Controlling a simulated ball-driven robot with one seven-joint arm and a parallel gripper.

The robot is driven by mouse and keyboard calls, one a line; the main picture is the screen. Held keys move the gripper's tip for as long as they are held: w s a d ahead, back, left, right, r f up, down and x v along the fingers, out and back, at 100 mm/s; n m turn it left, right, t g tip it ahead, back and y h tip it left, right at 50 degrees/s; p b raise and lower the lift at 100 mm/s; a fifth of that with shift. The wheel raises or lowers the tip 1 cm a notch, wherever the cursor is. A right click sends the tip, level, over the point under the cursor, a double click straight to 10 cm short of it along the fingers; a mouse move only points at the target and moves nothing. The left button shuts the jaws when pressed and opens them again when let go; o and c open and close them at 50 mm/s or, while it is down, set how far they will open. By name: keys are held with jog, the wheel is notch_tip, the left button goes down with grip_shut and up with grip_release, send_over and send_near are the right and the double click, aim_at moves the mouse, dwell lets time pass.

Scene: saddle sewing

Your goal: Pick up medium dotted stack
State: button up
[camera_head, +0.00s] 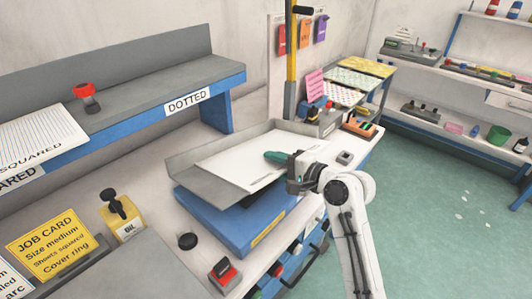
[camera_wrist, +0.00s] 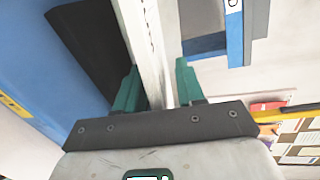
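A white paper stack (camera_head: 240,158) lies in the grey tray (camera_head: 197,180) on a blue base in the head view. My gripper (camera_head: 275,157) is at the stack's right end, its green fingers over the sheets. In the wrist view, the white edge of the stack (camera_wrist: 150,50) runs between the two green fingers of my gripper (camera_wrist: 158,88). The fingers stand apart, one on each side of it; whether both press on it is not clear. No dots or size can be made out on the stack.
The shelf labelled DOTTED (camera_head: 160,95) carries a red-topped tool (camera_head: 86,95); a squared stack (camera_head: 40,135) lies to its left. An oil can (camera_head: 121,215), a job card (camera_head: 47,242) and a red-topped block (camera_head: 224,273) stand near the tray.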

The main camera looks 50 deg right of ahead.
jog(key=shift+c, duration=0.4)
grip_shut()
jog(key=shift+r, duration=0.2)
